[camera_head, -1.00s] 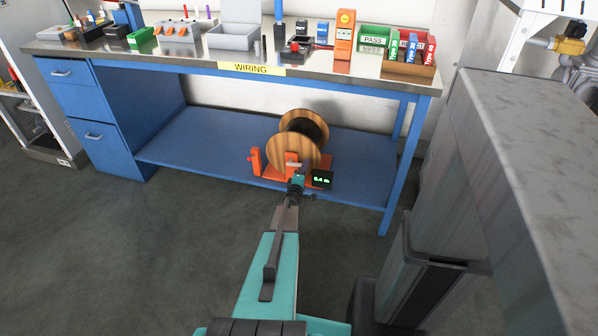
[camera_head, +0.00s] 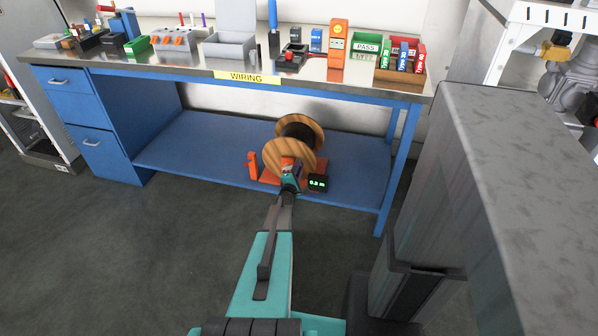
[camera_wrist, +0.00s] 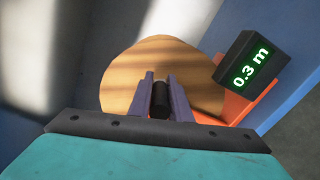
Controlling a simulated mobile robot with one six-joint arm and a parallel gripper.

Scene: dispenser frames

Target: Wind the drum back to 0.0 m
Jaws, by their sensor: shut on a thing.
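The drum (camera_head: 275,155) has wooden flanges and a dark wound core. It stands in an orange frame (camera_head: 252,165) on the lower shelf of the bench. In the wrist view the drum's round wooden face (camera_wrist: 195,65) fills the middle. A small black display (camera_wrist: 248,62) beside it reads 0.3 m in green; it also shows in the head view (camera_head: 317,182). My gripper (camera_wrist: 160,88) is shut on a black handle (camera_wrist: 160,102) in front of the drum's face. In the head view my gripper (camera_head: 289,178) hides the handle and part of the frame.
The blue lower shelf (camera_head: 200,148) is clear left of the drum. The tabletop (camera_head: 360,83) overhangs it, with bins and devices on top. A blue bench leg (camera_head: 397,185) stands to the right. The floor in front is open.

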